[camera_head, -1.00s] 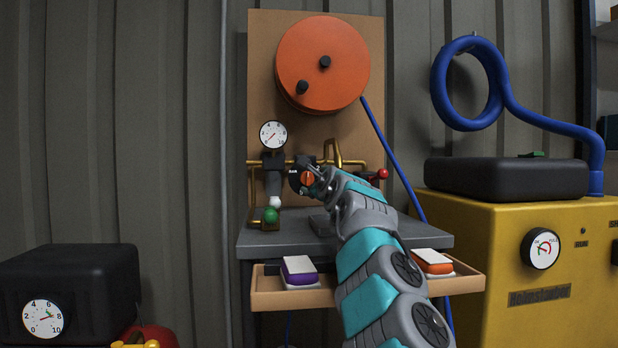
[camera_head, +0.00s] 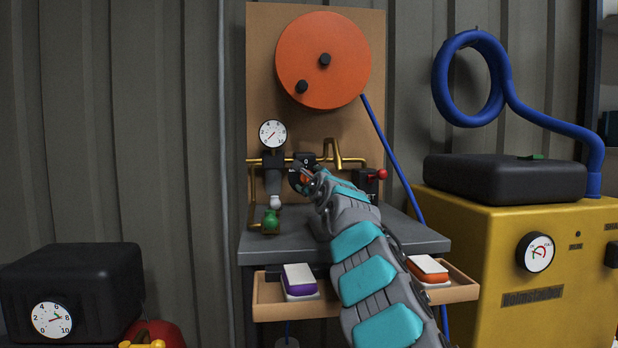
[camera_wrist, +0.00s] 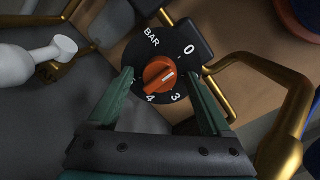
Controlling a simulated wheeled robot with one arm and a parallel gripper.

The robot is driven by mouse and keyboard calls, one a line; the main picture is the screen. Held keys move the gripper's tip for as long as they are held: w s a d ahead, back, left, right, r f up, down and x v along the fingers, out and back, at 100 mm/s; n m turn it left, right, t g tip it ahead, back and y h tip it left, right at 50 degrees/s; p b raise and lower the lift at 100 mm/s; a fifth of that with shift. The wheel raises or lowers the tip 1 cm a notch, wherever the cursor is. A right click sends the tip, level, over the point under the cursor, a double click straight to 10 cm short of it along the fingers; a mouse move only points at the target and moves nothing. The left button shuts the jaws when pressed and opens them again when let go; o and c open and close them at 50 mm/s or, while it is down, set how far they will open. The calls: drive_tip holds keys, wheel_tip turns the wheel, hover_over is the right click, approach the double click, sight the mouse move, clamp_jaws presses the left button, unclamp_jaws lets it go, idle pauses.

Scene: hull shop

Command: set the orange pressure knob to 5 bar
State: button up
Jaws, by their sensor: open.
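The orange pressure knob (camera_wrist: 158,74) sits on a black round dial (camera_wrist: 133,72) marked BAR, with 0, 3 and 4 readable; other marks are hidden or out of sight. In the head view the knob (camera_head: 305,175) is small and partly hidden by my gripper (camera_head: 311,180). A white round gauge (camera_head: 272,133) stands above left of it.
Brass pipes (camera_wrist: 297,120) run close right of the gripper. A white-handled valve (camera_wrist: 35,62) is at left. A green knob (camera_head: 270,219) and a red-tipped lever (camera_head: 378,174) flank the dial. A grey shelf (camera_head: 420,238) lies below.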

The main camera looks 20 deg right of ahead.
clamp_jaws()
idle(0.7)
